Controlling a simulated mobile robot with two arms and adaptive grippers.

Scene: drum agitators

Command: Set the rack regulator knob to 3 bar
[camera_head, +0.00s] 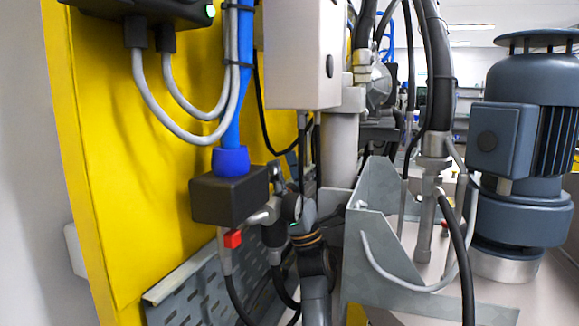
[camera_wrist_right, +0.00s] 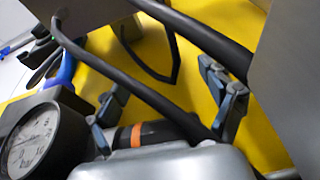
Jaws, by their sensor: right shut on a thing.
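The rack regulator is a black cylinder with an orange ring (camera_wrist_right: 150,133), low in the right wrist view. A round pressure gauge (camera_wrist_right: 34,140) with a white dial sits beside it at the left edge; I cannot read its needle. My right gripper (camera_wrist_right: 170,104) has one finger on either side and is shut on the regulator knob, whose grip area is partly hidden. In the head view my right gripper (camera_head: 297,207) is near the black box, and my own wrist hides much of the knob. My left gripper is not in view.
A black box (camera_head: 228,197) with a blue hose (camera_head: 231,160) and red tab (camera_head: 233,239) is close on the left, before a yellow panel (camera_head: 105,150). Cables hang around the gripper. A grey bracket (camera_head: 375,250) and blue-grey motor (camera_head: 525,140) stand to the right.

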